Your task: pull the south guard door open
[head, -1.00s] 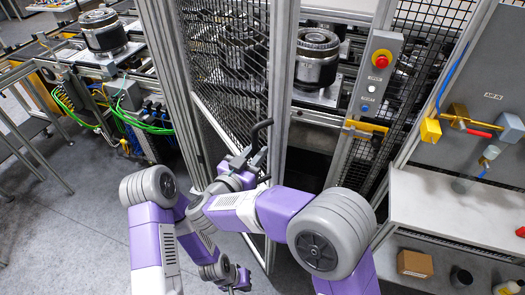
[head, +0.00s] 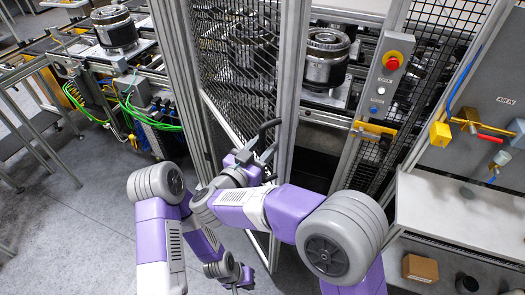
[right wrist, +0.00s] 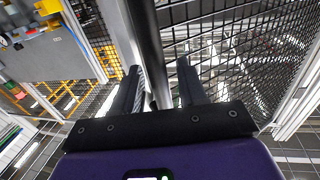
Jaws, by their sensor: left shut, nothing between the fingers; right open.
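The guard door (head: 236,75) is a black mesh panel in a grey metal frame, in the middle of the head view. It stands partly open, with an unmeshed gap to the right of its edge post (head: 292,75). A dark bent handle (head: 268,128) sticks out near that edge. My right gripper (head: 258,155) is at the handle, open. In the right wrist view its two fingers (right wrist: 158,88) stand apart on either side of a dark upright bar; I cannot tell if they touch it. My left gripper (head: 238,286) is low near the floor, shut and empty, away from the door.
Right of the gap is a grey button panel (head: 385,85) with a red stop button. A pale bench (head: 455,215) stands at the right, with a brown box (head: 420,268) below. A conveyor (head: 60,60) runs at the left. Floor (head: 80,230) is free at lower left.

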